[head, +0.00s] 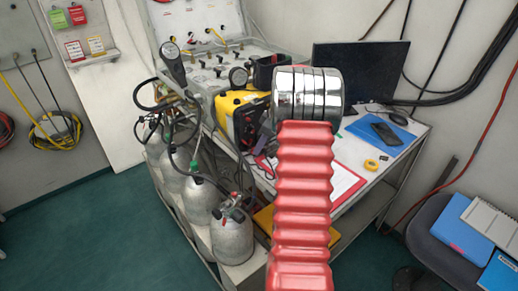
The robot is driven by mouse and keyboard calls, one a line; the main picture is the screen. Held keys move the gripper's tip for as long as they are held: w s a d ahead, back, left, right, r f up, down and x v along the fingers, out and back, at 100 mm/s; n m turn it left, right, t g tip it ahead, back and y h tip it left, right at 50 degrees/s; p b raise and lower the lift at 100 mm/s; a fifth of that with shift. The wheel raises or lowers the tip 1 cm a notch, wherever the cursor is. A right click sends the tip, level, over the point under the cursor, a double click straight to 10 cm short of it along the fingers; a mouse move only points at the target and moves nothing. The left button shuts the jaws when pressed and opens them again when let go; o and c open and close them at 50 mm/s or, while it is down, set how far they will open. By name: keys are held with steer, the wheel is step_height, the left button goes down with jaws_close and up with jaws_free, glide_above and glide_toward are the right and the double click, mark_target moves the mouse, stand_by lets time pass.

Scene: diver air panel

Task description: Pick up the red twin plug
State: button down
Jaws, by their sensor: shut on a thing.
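I cannot make out the red twin plug in the head view. My gripper does not show: my red ribbed arm with its chrome end rises through the middle of the picture and hides what lies behind it. I cannot see the fingers or anything between them. The worktable (385,172) stands behind my arm. A yellow and black device (238,108) is on it, just left of the chrome end.
A grey valve panel (215,78) stands at the back, and a dark monitor (362,72) is right of it. Several grey cylinders (232,238) with hoses line the table's left side. A chair (440,245) with folders is at right. Green floor (90,235) is clear at left.

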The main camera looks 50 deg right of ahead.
step_height(320, 180, up, 16)
steer(key=shift+w, duration=0.15)
steer(key=shift+r, duration=1.4)
stand_by(0.8)
stand_by(0.4)
